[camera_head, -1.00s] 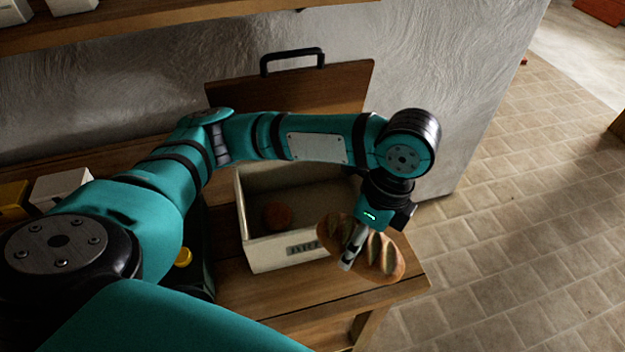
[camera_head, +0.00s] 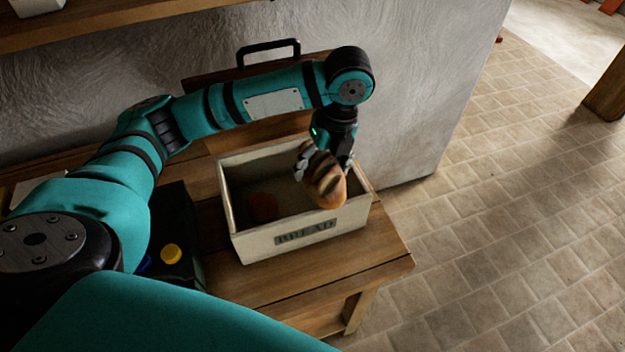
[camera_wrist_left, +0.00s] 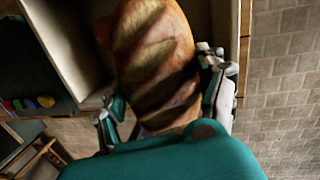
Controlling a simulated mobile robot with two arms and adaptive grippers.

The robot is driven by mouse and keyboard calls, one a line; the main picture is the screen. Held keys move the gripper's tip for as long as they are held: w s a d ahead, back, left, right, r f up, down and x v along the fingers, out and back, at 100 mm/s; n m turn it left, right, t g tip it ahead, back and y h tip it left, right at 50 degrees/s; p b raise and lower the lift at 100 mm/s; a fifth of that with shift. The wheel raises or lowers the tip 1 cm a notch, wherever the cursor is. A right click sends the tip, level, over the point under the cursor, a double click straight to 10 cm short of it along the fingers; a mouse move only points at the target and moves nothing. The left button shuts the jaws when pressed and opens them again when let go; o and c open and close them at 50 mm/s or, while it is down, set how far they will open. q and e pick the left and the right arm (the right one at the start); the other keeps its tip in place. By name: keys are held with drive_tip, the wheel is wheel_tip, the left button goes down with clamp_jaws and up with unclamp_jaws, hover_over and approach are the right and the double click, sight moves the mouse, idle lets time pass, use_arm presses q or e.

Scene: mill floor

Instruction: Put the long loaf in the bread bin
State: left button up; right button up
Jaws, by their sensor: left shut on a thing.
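The long loaf (camera_head: 328,184) is brown with dark slashes. My left gripper (camera_head: 318,163) is shut on it and holds it over the right side of the bread bin (camera_head: 262,243), tilted with one end toward the front. In the left wrist view the loaf (camera_wrist_left: 155,60) fills the space between the fingers. The bin is a cream box labelled BREAD with its lid (camera_head: 215,90) open at the back. Whether the loaf touches the bin's rim I cannot tell. My right gripper is not in view.
A round brown item (camera_head: 262,206) lies inside the bin at the left. A dark box with a yellow knob (camera_head: 171,253) stands left of the bin. The wooden table (camera_head: 300,285) has bare room in front. A wooden shelf (camera_head: 150,25) runs above.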

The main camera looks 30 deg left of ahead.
use_arm(q)
drive_tip(key=w+a, duration=0.2)
drive_tip(key=a, duration=0.1)
drive_tip(key=shift+w+r+p, duration=0.2)
drive_tip(key=shift+p, duration=0.15)
wheel_tip(320, 180, down, 10)
drive_tip(key=shift+f+p, duration=0.2)
drive_tip(key=shift+p, duration=0.6)
drive_tip(key=shift+w+a+f+p, duration=0.25)
drive_tip(key=shift+a+f+p, duration=0.1)
drive_tip(key=shift+f, duration=0.35)
drive_tip(key=shift+f, duration=0.2)
drive_tip(key=shift+f, duration=0.35)
drive_tip(key=o, duration=1.3)
